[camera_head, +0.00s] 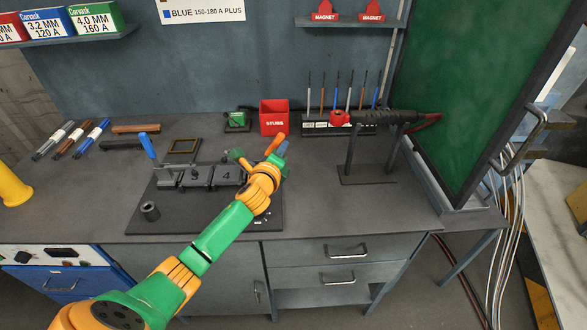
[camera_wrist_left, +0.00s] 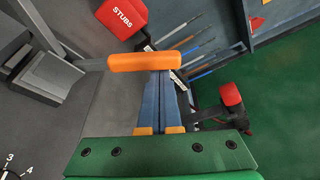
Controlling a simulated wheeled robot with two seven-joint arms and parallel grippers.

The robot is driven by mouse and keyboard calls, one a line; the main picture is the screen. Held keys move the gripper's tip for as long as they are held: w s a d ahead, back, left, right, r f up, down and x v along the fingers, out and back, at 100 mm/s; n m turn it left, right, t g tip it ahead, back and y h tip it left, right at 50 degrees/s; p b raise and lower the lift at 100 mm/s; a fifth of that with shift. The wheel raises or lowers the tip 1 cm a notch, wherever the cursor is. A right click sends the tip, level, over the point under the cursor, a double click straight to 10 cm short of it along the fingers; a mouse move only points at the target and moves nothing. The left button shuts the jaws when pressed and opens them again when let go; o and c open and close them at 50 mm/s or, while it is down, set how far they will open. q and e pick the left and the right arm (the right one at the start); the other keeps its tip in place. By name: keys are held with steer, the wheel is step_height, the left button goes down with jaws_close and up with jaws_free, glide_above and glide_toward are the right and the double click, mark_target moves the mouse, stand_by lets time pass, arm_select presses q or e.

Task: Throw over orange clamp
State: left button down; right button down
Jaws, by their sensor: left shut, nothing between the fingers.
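The orange clamp handle (camera_head: 278,142) is at the right end of the fixture on the dark base plate (camera_head: 160,229). In the left wrist view the orange handle (camera_wrist_left: 145,62) lies across the picture at the tips of my fingers, joined to a grey lever at its left. My left gripper (camera_head: 283,147) is shut and empty, right beside the handle. Its blue fingers (camera_wrist_left: 160,76) are together, with their tips at the handle; I cannot tell whether they touch. My arm hides part of the clamp's base. A blue clamp handle (camera_head: 147,146) stands tilted at the fixture's left end.
A torch stand (camera_head: 370,181) with a black torch is to the right. The red STUBS box (camera_head: 274,118) and a rack of rods (camera_head: 340,128) stand behind. A green screen (camera_head: 480,90) rises at the right. The front right of the table is clear.

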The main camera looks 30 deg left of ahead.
mark_target(275, 140)
arm_select(q)
steer(key=a+n, duration=0.1)
steer(key=s+a+r+n+t, duration=0.1)
steer(key=shift+s+a+r+n+b, duration=0.2)
steer(key=shift+s+n+b, duration=0.1)
steer(key=shift+n, duration=0.1)
steer(key=shift+s+a+r+n+t+b, duration=0.2)
steer(key=shift+s+a+n+t+b, duration=0.25)
steer(key=shift+n, duration=0.3)
steer(key=shift+s+a+r+n+t+b, duration=0.15)
steer(key=shift+a+r+n+t, duration=0.1)
steer(key=shift+a+n, duration=0.4)
arm_select(e)
steer(key=shift+w+f, duration=0.1)
steer(key=shift+f, duration=0.7)
arm_select(q)
steer(key=shift+d, duration=0.1)
steer(key=shift+w, duration=0.1)
arm_select(e)
steer(key=shift+d, duration=0.1)
